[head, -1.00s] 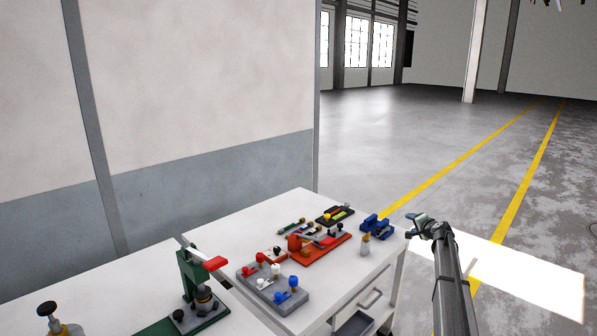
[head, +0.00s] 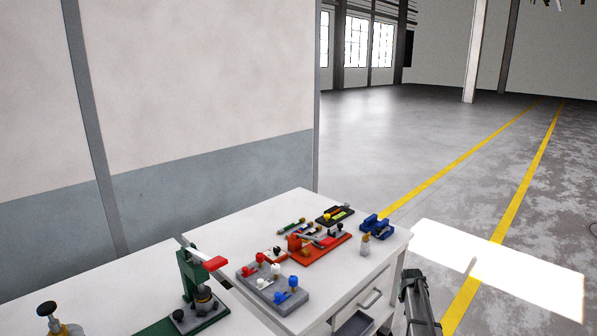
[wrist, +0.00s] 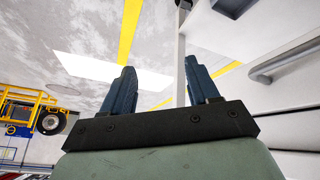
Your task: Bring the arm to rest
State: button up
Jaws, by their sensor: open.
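In the wrist view my gripper (wrist: 160,92) is open, its two dark blue fingers apart with nothing between them. It points past the side of the white workbench, over the floor. In the head view my dark arm (head: 418,305) stands low beside the bench's right side. My fingers cannot be made out there.
The white bench (head: 240,222) holds a grey tray (head: 290,300) with coloured knobs, a red fixture (head: 325,250), a blue vice (head: 376,226) and a green press (head: 188,275). A drawer handle (wrist: 285,62) is close on the right. A yellow wheeled vehicle (wrist: 28,108) shows at left. The floor beyond is open.

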jog(key=s+a+f+n+g, duration=0.1)
jog(key=s+a+f+g, duration=0.1)
jog(key=s+a+f, duration=0.6)
jog(key=s+a+f+g+y, duration=0.15)
jog(key=s+f, duration=0.45)
jog(key=s, duration=0.6)
jog(key=s+a+f+n+g+h, duration=0.1)
jog(key=s+a+f+g, duration=0.1)
jog(key=s+a+f, duration=0.65)
jog(key=s+a+g+y, duration=0.1)
jog(key=s+a+g, duration=0.2)
jog(key=s, duration=1.5)
jog(key=s+a+f+g+y, duration=0.1)
jog(key=s+a+g, duration=0.2)
jog(key=s, duration=1.6)
jog(key=shift+a+f+n, duration=0.15)
jog(key=shift+a+n, duration=0.15)
jog(key=shift+a, duration=0.9)
